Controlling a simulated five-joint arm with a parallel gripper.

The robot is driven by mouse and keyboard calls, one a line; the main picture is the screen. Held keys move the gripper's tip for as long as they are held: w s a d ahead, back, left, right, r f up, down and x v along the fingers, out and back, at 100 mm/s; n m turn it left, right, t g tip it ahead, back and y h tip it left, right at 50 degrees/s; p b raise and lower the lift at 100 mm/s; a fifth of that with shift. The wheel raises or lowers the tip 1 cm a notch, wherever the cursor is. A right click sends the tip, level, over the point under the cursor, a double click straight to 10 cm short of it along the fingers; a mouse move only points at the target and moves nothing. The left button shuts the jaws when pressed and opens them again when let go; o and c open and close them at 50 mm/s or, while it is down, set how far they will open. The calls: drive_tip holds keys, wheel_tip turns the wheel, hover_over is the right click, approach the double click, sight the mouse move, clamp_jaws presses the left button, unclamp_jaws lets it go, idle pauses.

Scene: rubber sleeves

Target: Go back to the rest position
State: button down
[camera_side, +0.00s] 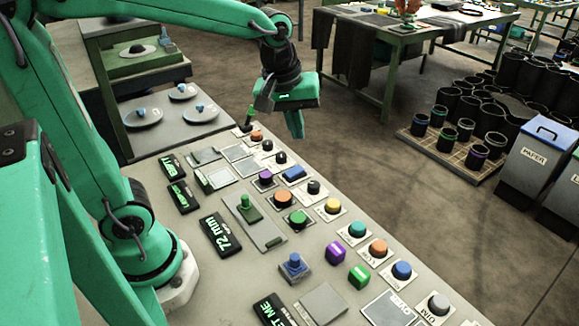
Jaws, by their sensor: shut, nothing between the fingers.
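My green arm reaches from the left over the control panel (225,275).
The panel carries several coloured buttons, a green slider (246,205), a blue knob (294,264) and black displays such as one reading 72 mm (221,235). Black rubber sleeves (466,127) and a bin labelled PAPER (534,165) stand at right. The floor between is clear.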

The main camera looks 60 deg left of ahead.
drive_tip(key=s+a+m+t, duration=0.1)
drive_tip(key=s+m+t, duration=0.1)
drive_tip(key=s+m, duration=0.7)
drive_tip(key=shift+s+a+r+t, duration=0.4)
drive_tip(key=shift+s, duration=0.85)
